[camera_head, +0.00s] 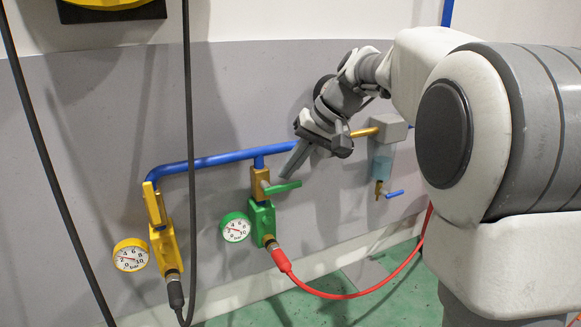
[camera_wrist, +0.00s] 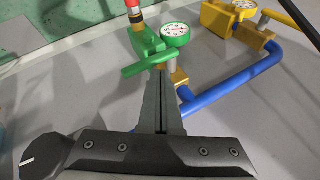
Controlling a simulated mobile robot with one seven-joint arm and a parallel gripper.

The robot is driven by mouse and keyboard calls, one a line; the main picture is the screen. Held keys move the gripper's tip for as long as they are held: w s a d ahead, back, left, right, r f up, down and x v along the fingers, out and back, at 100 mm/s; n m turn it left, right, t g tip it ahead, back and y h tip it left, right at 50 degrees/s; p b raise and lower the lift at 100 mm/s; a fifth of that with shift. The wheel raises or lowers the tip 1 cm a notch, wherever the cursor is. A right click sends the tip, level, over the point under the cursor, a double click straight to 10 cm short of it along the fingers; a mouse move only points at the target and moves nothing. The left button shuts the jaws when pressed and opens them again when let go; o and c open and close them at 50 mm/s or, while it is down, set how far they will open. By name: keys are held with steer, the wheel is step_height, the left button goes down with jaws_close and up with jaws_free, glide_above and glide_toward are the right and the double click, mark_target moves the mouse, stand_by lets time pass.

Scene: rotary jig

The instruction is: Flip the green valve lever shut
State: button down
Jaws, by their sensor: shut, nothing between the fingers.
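The green valve lever (camera_head: 283,187) points to the right, nearly level, from the brass valve above the green block (camera_head: 262,222) on the wall. It also shows in the wrist view (camera_wrist: 146,63), just beyond the fingertips. My gripper (camera_head: 288,174) is shut and empty, its fingers pointing down and left at the lever from above. In the wrist view, my gripper (camera_wrist: 163,75) has its fingers together, with the tips at or very near the lever. I cannot tell whether they touch it.
A green gauge (camera_head: 236,227) sits left of the green block. A yellow valve lever (camera_head: 153,204) stands upright with a yellow gauge (camera_head: 130,255). A blue pipe (camera_head: 220,159) runs above both. A red hose (camera_head: 340,295) and black cables (camera_head: 188,110) hang nearby.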

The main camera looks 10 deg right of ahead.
steer(key=s+d+r+p, duration=0.1)
steer(key=d+r, duration=0.7)
steer(key=shift+d+r+p, duration=0.3)
steer(key=shift+d+p, duration=0.05)
steer(key=shift+d, duration=0.05)
steer(key=shift+s, duration=0.15)
steer(key=s+a+f+t+h+b, duration=0.1)
steer(key=s+f+h+b, duration=0.1)
steer(key=s+f, duration=0.7)
steer(key=s+a+f+t+h+b, duration=0.1)
steer(key=s+f+h, duration=0.3)
steer(key=s+f, duration=0.5)
steer(key=s+b, duration=0.1)
steer(key=s, duration=0.6)
steer(key=shift+s+f+t, duration=0.25)
steer(key=shift+s+t, duration=0.1)
steer(key=shift+t, duration=0.05)
